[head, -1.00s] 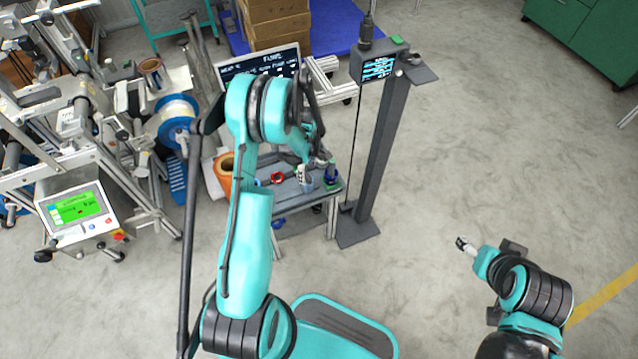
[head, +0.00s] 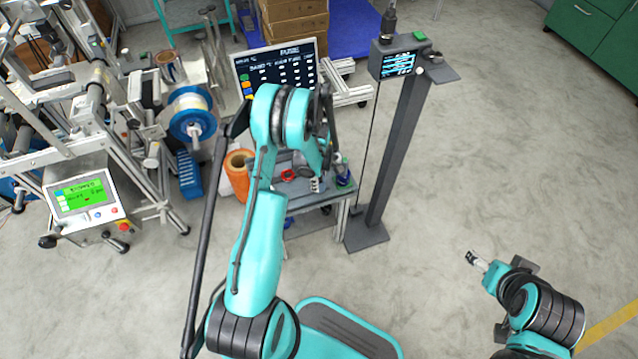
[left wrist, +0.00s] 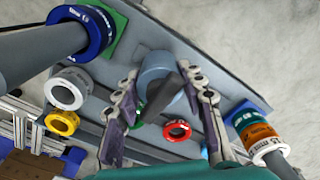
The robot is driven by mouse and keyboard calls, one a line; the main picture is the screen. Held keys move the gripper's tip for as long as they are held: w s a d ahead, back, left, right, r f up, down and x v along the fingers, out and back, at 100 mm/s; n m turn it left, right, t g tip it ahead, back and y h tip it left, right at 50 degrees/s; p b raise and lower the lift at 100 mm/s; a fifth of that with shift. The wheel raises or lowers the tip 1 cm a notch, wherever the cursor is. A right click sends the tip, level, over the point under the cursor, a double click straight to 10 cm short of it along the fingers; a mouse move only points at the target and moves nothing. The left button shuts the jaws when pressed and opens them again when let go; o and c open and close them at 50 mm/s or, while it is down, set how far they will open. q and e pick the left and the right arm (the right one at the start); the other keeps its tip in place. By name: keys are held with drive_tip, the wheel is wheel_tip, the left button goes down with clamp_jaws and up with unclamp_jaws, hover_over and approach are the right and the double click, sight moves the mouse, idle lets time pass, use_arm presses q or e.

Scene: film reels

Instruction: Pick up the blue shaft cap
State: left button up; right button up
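In the left wrist view, a grey-blue round piece (left wrist: 156,67), which may be the blue shaft cap, lies between and just beyond the fingertips of my left gripper (left wrist: 158,78). The fingers are spread on either side of it; contact cannot be told. A dark grey piece overlaps it. A darker blue ring (left wrist: 98,30) sits around a grey shaft above a green base at the upper left. In the head view, my left gripper (head: 317,184) is over the small grey table, mostly hidden behind its arm. My right gripper (head: 472,258) is over bare floor, too small to read.
The grey table (left wrist: 215,72) also carries a white ring (left wrist: 66,90), a yellow ring (left wrist: 62,122) and a red ring (left wrist: 177,130). Another shaft with coloured rings (left wrist: 262,137) stands at the right. A grey post (head: 390,150) stands right of the table. Floor beyond is clear.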

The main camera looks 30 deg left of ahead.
use_arm(q)
drive_tip(key=c, duration=0.4)
